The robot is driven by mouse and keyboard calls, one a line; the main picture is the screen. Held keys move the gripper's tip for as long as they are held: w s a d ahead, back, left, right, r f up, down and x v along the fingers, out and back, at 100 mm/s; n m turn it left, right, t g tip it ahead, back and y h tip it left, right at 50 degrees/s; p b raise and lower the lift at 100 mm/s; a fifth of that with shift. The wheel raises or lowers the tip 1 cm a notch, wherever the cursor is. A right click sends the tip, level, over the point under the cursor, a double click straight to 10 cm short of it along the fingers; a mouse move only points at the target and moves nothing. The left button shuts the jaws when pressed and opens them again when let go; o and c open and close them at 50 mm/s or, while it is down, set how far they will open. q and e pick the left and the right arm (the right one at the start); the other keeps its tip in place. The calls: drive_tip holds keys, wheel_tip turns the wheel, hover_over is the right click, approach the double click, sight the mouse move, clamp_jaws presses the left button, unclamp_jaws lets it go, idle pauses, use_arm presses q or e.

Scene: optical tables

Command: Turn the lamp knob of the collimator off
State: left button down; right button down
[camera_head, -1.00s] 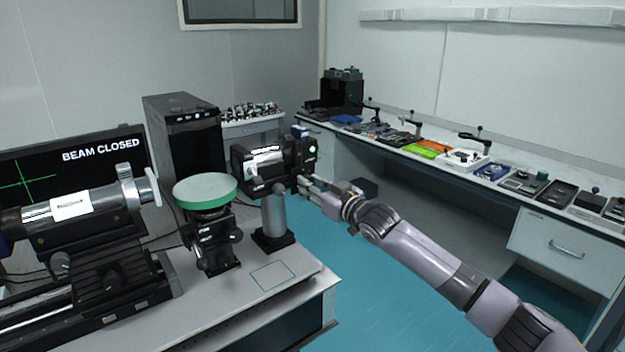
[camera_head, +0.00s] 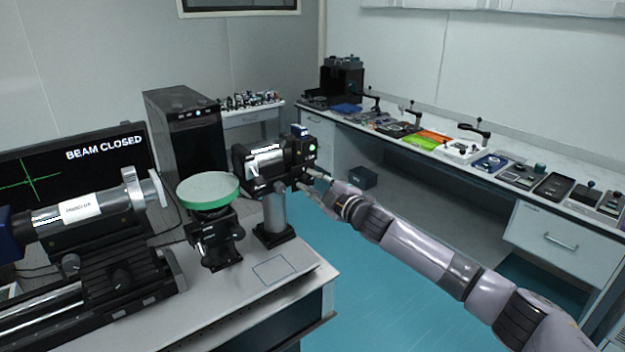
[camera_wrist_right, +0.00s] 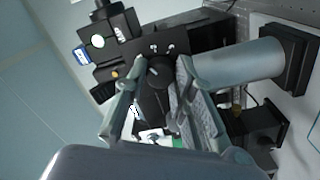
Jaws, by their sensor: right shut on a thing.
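The collimator (camera_head: 268,160) is a black barrel with a silver band, on a grey post at the right end of the optical table. The lit round spot (camera_wrist_right: 98,41) also shows there. The knob is too small to make out in the head view. My left gripper is out of view.
A green-topped round stage (camera_head: 208,190) stands left of the collimator. A monitor (camera_head: 70,165) reads "BEAM CLOSED". A black computer tower (camera_head: 185,135) stands behind. A long bench (camera_head: 540,175) with several tools runs along the right wall. Floor between is open.

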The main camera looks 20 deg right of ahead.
drive_tip(key=n+p, duration=0.1)
drive_tip(key=n, duration=0.5)
drive_tip(key=shift+f, duration=0.1)
drive_tip(key=n+p, duration=0.1)
drive_tip(key=n, duration=0.5)
drive_tip(key=shift+n, duration=0.3)
idle(0.3)
drive_tip(key=c, duration=1.3)
unclamp_jaws()
drive_tip(key=shift+c, duration=0.2)
drive_tip(key=v, duration=1.2)
